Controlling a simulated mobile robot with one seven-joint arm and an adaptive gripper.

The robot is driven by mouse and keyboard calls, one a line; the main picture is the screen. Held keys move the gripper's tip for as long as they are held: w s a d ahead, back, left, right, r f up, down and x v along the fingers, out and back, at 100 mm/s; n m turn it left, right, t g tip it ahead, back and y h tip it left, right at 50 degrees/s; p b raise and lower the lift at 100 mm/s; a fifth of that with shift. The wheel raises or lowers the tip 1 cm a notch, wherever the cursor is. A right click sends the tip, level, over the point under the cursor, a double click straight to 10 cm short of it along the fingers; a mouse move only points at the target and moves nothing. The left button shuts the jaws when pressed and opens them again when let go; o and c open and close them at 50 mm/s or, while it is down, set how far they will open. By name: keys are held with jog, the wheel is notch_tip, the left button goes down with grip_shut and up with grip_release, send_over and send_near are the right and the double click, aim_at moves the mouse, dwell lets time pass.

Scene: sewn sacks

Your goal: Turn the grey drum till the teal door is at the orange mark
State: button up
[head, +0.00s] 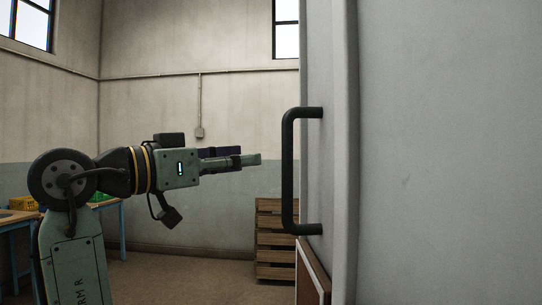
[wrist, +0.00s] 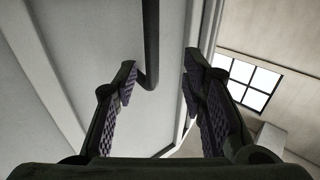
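A black bar handle (head: 288,170) stands upright on the edge face of a large pale grey panel (head: 440,150) that fills the right of the head view. I cannot tell whether this panel is part of the grey drum. My gripper (head: 258,160) points right at the handle, a short gap away from it. In the wrist view my gripper (wrist: 160,75) is open and empty, with its purple-padded fingers spread. The handle (wrist: 151,40) shows ahead between them, closer to the left finger. No teal door or orange mark is in view.
Wooden slatted crates (head: 276,240) stand on the floor behind the handle. A window (wrist: 250,82) shows in the wrist view.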

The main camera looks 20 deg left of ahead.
aim_at(283, 158)
jog(key=shift+g, duration=0.5)
jog(key=p+x, duration=0.1)
jog(key=x, duration=0.3)
jog(key=d+p+x, duration=0.1)
jog(key=p+x, duration=0.1)
jog(key=x, duration=0.3)
jog(key=shift+s+r, duration=0.1)
jog(key=shift+s, duration=0.05)
jog(key=shift+w+d, duration=0.3)
jog(key=shift+w, duration=0.35)
jog(key=shift+c, duration=0.4)
grip_shut()
